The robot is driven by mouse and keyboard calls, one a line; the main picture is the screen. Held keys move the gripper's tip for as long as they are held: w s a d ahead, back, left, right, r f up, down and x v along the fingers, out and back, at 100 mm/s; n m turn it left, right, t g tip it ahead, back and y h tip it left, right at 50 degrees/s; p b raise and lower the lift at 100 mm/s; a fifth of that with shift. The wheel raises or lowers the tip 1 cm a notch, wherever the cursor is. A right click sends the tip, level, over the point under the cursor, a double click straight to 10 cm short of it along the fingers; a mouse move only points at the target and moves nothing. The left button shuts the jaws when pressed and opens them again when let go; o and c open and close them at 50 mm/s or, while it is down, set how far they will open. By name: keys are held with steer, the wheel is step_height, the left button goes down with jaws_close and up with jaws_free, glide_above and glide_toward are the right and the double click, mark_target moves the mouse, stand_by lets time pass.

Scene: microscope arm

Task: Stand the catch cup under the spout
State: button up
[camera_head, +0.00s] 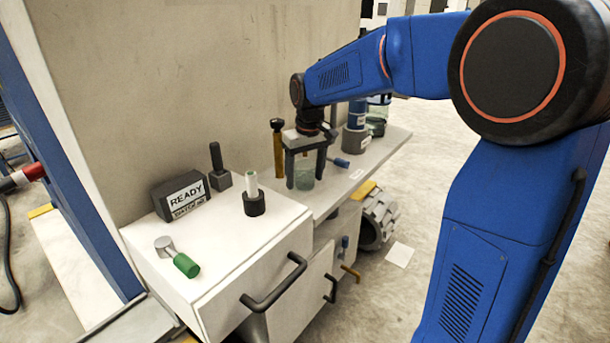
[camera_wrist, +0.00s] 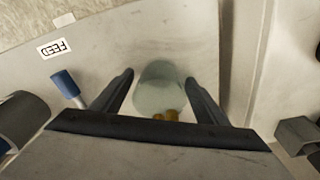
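A translucent pale-green cup (camera_head: 304,176) stands upright on the grey bench. In the wrist view the cup (camera_wrist: 158,90) sits between the two dark fingers. My gripper (camera_head: 306,172) points down over the cup with one finger on each side. The fingers are wide apart, and some space shows between them and the cup; contact at the tips is hard to judge. A brass post with a dark top (camera_head: 278,148) stands just left of the gripper. An amber piece (camera_wrist: 170,115) shows by the cup's near edge in the wrist view. I cannot tell which part is the spout.
A blue-handled tool (camera_wrist: 66,86) and a label (camera_wrist: 54,48) lie near the cup. A blue-and-grey canister (camera_head: 356,130) stands behind right.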

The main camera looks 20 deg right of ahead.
mark_target(306, 154)
steer(key=r, duration=0.7)
steer(key=s+r, duration=0.1)
steer(key=r, duration=0.3)
steer(key=shift+s+d, duration=0.1)
steer(key=shift+d, duration=0.05)
steer(key=shift+s+r, duration=0.1)
steer(key=shift+r, duration=0.5)
steer(key=shift+s, duration=0.15)
steer(key=s+d+f+m+t, duration=0.1)
steer(key=s+f, duration=0.3)
steer(key=s, duration=0.6)
steer(key=s+d+f+m+t, duration=0.1)
steer(key=s+d+f, duration=0.2)
steer(key=s, duration=0.8)
steer(key=s+d+f+t, duration=0.1)
steer(key=s+d+f, duration=0.1)
steer(key=s+f, duration=0.5)
steer(key=s, duration=0.3)
steer(key=shift+s+d+f+m, duration=0.25)
steer(key=shift+s+d+m, duration=0.1)
steer(key=shift+s+m, duration=0.05)
